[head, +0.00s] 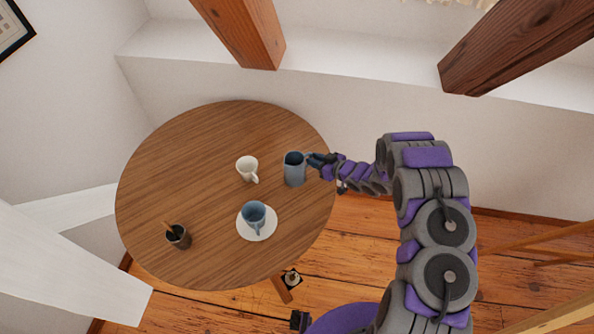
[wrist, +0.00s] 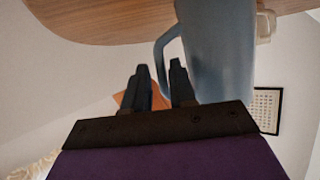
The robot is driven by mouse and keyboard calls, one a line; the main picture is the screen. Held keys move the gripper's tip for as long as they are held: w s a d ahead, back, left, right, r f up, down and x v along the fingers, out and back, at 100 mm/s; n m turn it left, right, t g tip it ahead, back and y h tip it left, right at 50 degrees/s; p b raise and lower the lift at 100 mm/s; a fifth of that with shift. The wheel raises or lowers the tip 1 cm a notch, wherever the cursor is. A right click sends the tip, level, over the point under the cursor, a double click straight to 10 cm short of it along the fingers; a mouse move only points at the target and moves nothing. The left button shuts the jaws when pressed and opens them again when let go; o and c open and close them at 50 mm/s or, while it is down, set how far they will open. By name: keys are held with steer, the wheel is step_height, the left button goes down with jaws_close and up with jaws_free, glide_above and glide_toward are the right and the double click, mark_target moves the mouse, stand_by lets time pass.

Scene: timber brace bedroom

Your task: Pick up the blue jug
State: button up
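The blue jug (head: 294,170) stands on the right part of the round wooden table (head: 190,130). In the wrist view the jug (wrist: 222,50) shows large, with its handle (wrist: 161,62) on the left side. My gripper (head: 316,160) is at the jug's right side in the head view, close to its handle. In the wrist view the two fingers of my gripper (wrist: 160,68) are apart, with the handle's outer part between the tips. The fingers do not look closed on it. Whether either finger touches the handle or the jug's body I cannot tell.
A white cup (head: 246,167) stands just left of the jug. A blue cup (head: 254,213) sits on a white saucer (head: 257,234) nearer the front. A dark pot (head: 178,237) is at front left. Timber braces (head: 240,30) slope behind the table.

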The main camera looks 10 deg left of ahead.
steer(key=x, duration=0.3)
steer(key=shift+a, duration=0.2)
steer(key=shift+s+d+r, duration=0.1)
steer(key=shift+d, duration=0.25)
steer(key=shift+c, duration=0.9)
steer(key=shift+d, duration=0.1)
jaws_close()
steer(key=shift+a, duration=0.25)
